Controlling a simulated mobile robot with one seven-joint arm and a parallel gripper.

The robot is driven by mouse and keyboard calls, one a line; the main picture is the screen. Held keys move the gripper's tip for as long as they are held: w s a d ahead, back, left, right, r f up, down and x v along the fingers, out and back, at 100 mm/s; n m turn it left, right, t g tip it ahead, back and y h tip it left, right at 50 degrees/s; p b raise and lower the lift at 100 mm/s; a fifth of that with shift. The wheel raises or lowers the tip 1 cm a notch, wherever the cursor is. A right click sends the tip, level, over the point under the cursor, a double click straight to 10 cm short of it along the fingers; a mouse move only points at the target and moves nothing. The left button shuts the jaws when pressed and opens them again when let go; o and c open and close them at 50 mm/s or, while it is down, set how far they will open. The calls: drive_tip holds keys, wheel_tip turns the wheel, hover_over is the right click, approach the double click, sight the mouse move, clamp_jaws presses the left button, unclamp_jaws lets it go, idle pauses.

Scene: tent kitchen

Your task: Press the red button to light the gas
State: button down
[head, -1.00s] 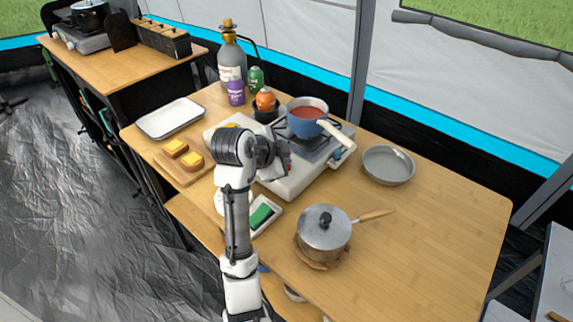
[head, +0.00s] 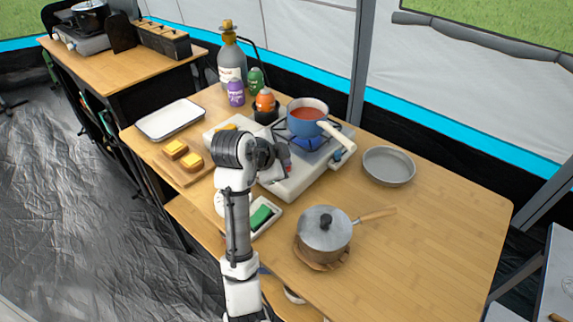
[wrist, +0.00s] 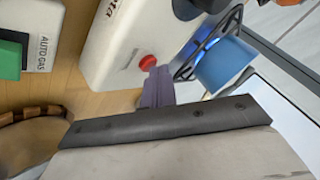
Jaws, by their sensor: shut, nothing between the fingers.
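The red button (wrist: 148,61) is on the front side of the white gas stove (wrist: 108,45). The stove also shows in the head view (head: 296,184), where my arm hides part of it. My gripper (wrist: 155,72) is shut and empty, its tips right beside the red button in the wrist view. I cannot tell if they touch it. In the head view my gripper (head: 285,164) is over the stove's near side. A blue glow (head: 305,143) shows at the burner under the blue pot (head: 304,122) of red liquid.
A lidded pot (head: 324,233) stands at the front and a grey pan (head: 388,168) to the right. A tray with a green sponge (head: 261,216) lies near my arm. The table's right front is clear.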

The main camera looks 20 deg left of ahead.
drive_tip(key=shift+r+p, duration=0.5)
drive_tip(key=shift+r, duration=0.35)
drive_tip(key=shift+r, duration=0.1)
wheel_tip(320, 180, up, 5)
drive_tip(key=p, duration=0.4)
idle(0.3)
